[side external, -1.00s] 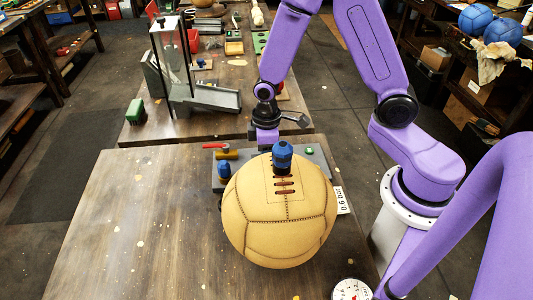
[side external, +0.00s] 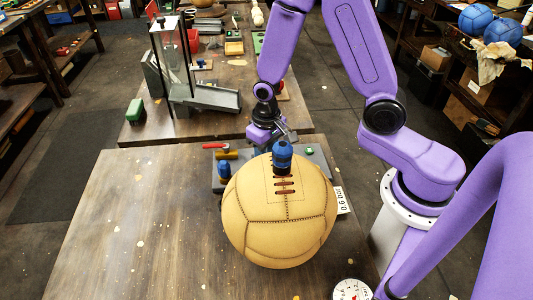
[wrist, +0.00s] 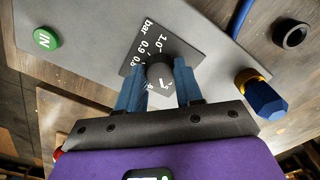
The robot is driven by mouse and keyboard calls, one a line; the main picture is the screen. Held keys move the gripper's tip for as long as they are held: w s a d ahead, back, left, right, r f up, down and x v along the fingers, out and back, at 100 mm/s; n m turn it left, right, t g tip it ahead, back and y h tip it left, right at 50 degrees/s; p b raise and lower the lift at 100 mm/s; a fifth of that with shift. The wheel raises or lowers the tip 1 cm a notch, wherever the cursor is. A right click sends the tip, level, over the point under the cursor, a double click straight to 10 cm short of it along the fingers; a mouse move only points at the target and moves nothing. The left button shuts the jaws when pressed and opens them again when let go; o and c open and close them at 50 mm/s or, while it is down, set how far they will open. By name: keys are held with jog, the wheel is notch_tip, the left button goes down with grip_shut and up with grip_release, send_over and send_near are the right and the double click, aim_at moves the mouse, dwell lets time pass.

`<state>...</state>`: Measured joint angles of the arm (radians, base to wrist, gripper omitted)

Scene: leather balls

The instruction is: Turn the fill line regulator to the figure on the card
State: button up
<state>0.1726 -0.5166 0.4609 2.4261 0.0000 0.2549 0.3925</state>
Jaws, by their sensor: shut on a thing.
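The fill line regulator shows in the wrist view as a dark round knob (wrist: 160,76) on a black dial plate (wrist: 147,48). White print on the plate includes "bar", "1.0" and "0.9"; other figures are partly covered. My gripper (wrist: 158,82) is shut on the knob, one blue finger on each side. I cannot tell which figure the knob points to. In the side view my gripper (side external: 280,138) is over the grey panel (side external: 312,168), its fingers mostly hidden. The white card (side external: 342,200) reads "0.6 bar" and lies just right of the ball.
A tan laced leather ball (side external: 280,222) stands in front of the panel, with a blue fitting (side external: 282,157) at its top. The panel carries a green "IN" button (wrist: 47,38) and a blue hex piece (wrist: 262,95). A gauge (side external: 351,290) sits at the front. Table left is clear.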

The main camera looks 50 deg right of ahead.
jog(key=m, duration=0.6)
dwell(0.6)
jog(key=o, duration=1)
jog(key=shift+o, duration=0.2)
jog(key=shift+r, duration=0.15)
notch_tip(320, 180, up, 17)
jog(key=shift+s+r, duration=0.1)
